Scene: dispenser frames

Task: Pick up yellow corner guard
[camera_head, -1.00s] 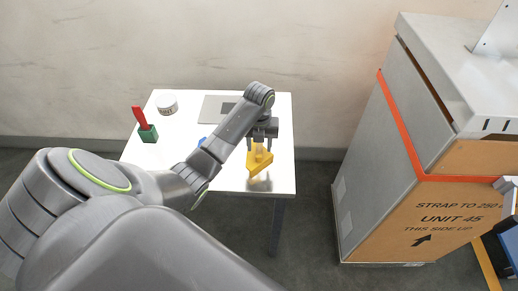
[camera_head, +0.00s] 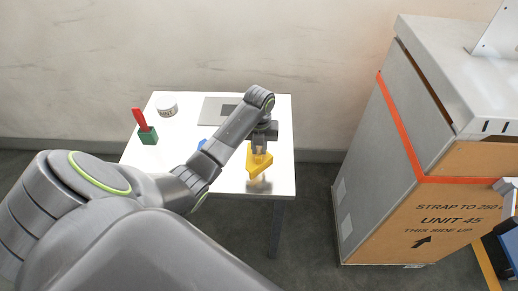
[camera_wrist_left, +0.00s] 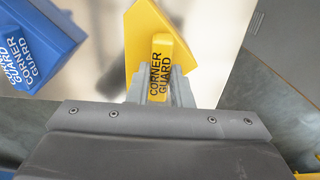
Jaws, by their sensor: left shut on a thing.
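The yellow corner guard (camera_head: 257,167) is near the right end of the white table in the head view. My left gripper (camera_head: 262,146) reaches down over it from above and is shut on its upright part. In the left wrist view the guard (camera_wrist_left: 165,38) shows its "CORNER GUARD" label between my left fingers (camera_wrist_left: 160,92). The guard looks low over the table top; I cannot tell if it still touches it. My right gripper does not show.
A blue corner guard (camera_wrist_left: 35,45) is left of the yellow one, mostly hidden by my arm in the head view. The white table (camera_head: 185,140) also holds a green block with a red piece (camera_head: 147,133), a white round container (camera_head: 166,106) and a grey plate (camera_head: 215,107). A large strapped carton (camera_head: 430,215) stands right.

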